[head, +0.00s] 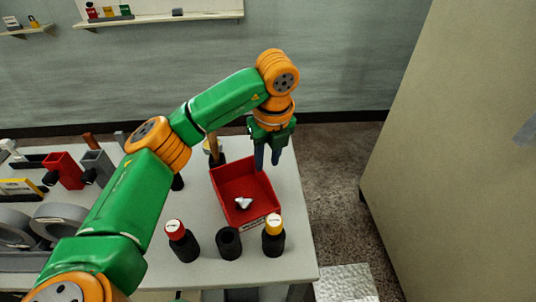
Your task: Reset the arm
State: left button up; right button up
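My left arm, green with orange joints, reaches across the table from the lower left. My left gripper (268,160) points down over the back right of the red tray (262,189). Its two dark fingers look a little apart with nothing between them. A small white part (243,203) lies in the tray, clear of the gripper. My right gripper is not in view.
Black holders line the front: one with a red top (176,229), an empty one (229,243), one with a yellow top (273,226). Tools and grey rolls (57,222) crowd the left. A large beige cabinet (450,130) stands right, past open floor.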

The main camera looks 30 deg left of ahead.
pick_arm(q)
jog(key=shift+s+d+r, duration=0.1)
jog(key=shift+d+r, duration=0.05)
jog(key=shift+r, duration=1.2)
